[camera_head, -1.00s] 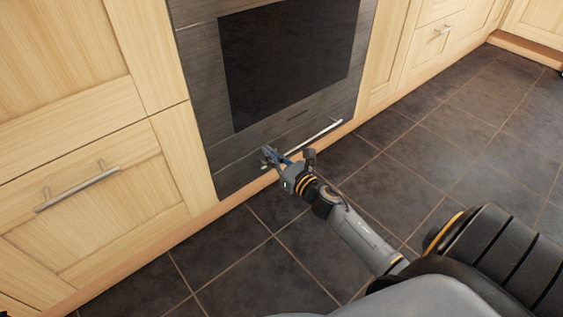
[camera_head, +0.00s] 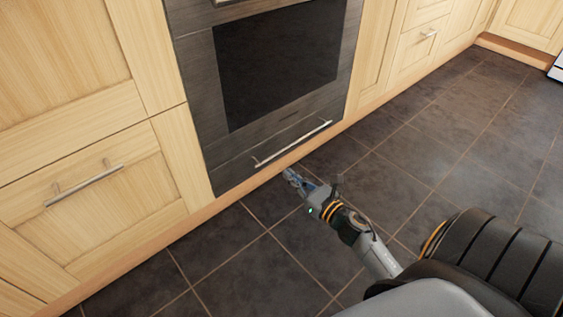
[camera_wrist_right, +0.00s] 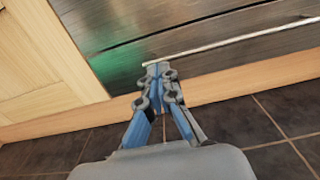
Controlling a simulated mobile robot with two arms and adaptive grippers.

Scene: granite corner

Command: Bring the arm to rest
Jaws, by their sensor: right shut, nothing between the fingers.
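My right gripper (camera_head: 290,174) is in the middle of the head view, in front of the oven's lower drawer and apart from it. Its blue and grey fingers are shut with nothing between them, as the right wrist view (camera_wrist_right: 159,72) also shows. My right arm reaches to it from the lower right. The dark oven (camera_head: 275,75) is closed, with a long silver handle (camera_head: 292,143) along its lower drawer. The handle also shows in the right wrist view (camera_wrist_right: 225,42), beyond the fingertips. My left gripper is not in view.
Light wooden cabinets flank the oven; a closed drawer (camera_head: 95,215) with a bar handle (camera_head: 84,186) is at the left. A wooden plinth (camera_head: 235,190) runs along the floor. The dark tiled floor (camera_head: 430,140) is clear to the right.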

